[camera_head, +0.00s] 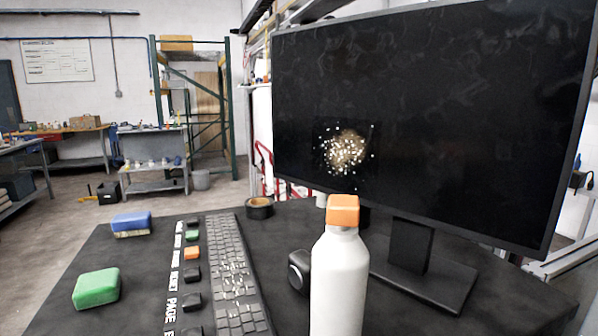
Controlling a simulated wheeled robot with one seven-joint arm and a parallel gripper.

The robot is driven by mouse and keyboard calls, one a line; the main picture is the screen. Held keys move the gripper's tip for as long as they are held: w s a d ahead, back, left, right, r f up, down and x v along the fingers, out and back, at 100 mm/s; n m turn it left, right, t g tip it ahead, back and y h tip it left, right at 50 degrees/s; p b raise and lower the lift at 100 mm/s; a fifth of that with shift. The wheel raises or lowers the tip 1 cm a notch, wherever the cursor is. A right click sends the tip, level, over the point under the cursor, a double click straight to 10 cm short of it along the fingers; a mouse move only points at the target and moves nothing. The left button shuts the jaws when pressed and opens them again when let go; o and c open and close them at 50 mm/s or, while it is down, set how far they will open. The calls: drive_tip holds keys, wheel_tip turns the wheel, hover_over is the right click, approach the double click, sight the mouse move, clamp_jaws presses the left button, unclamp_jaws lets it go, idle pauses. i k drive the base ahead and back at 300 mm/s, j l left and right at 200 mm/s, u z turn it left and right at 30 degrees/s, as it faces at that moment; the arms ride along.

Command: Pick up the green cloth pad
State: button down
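The green cloth pad (96,288) is a rounded green block lying flat on the dark desk at the lower left. It is fully visible with nothing on it and bare desk around it. My gripper does not show in the head camera view.
A blue pad (132,223) lies farther back at the left. A white bottle (338,283) with an orange cap stands front centre. A keyboard (235,275), several small coloured blocks, a tape roll (259,207), a dark mouse-like object (299,271) and a large monitor (430,120) occupy the desk.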

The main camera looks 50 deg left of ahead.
sight(100, 288)
drive_tip(key=u, duration=1.95)
